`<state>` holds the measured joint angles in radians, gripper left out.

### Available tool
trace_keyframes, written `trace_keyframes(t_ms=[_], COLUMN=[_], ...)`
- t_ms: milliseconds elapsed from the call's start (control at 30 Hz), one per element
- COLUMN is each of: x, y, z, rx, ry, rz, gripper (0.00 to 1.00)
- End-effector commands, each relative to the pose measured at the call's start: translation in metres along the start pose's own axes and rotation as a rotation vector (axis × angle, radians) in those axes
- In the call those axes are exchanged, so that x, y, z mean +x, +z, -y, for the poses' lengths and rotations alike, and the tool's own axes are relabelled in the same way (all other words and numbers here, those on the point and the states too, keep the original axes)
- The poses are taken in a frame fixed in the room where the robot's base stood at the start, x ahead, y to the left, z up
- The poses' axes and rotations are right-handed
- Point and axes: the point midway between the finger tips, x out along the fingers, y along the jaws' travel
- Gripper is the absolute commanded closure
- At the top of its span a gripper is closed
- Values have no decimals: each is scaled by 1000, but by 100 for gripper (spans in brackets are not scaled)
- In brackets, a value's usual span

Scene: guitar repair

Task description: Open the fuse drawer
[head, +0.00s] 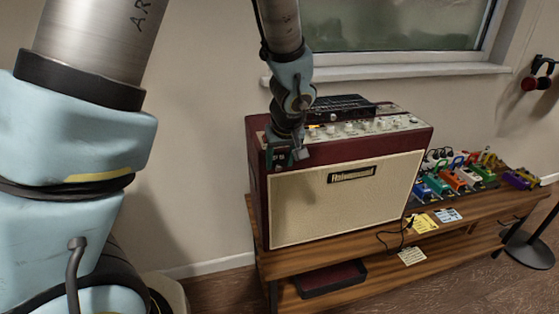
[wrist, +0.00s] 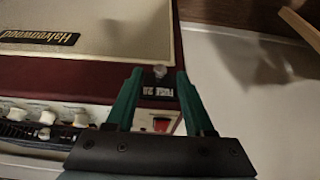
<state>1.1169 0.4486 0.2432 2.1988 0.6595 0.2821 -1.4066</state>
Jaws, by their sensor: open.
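The maroon amplifier (head: 345,190) with a cream front stands on the wooden bench. In the wrist view, a small dark panel with white lettering (wrist: 158,91), which looks like the fuse drawer, sits in the amplifier's maroon edge. A small pale knob (wrist: 160,71) shows at its end. My gripper (wrist: 158,74) has its green fingers apart, one on each side of the panel and knob. Whether the fingers touch them I cannot tell. In the head view my gripper (head: 287,158) is at the amplifier's top left front corner and hides the panel there.
A red switch (wrist: 161,124) and several white control knobs (wrist: 46,117) are close to the fingers. A black unit (head: 340,107) lies on top of the amplifier. Several coloured pedals (head: 455,178) stand at right. The wall side left of the amplifier is clear.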

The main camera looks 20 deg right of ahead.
Motion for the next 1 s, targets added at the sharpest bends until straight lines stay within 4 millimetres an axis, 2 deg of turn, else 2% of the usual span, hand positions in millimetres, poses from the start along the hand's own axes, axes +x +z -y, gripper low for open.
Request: trace_keyframes(t_ms=[200,467,933,1000], x=[12,13,12,12], y=[0,0,0,0], z=[0,0,0,0], rx=[1,1,1,1], ry=[1,1,1,1], rz=[0,0,0,0], gripper=[47,47,99,100])
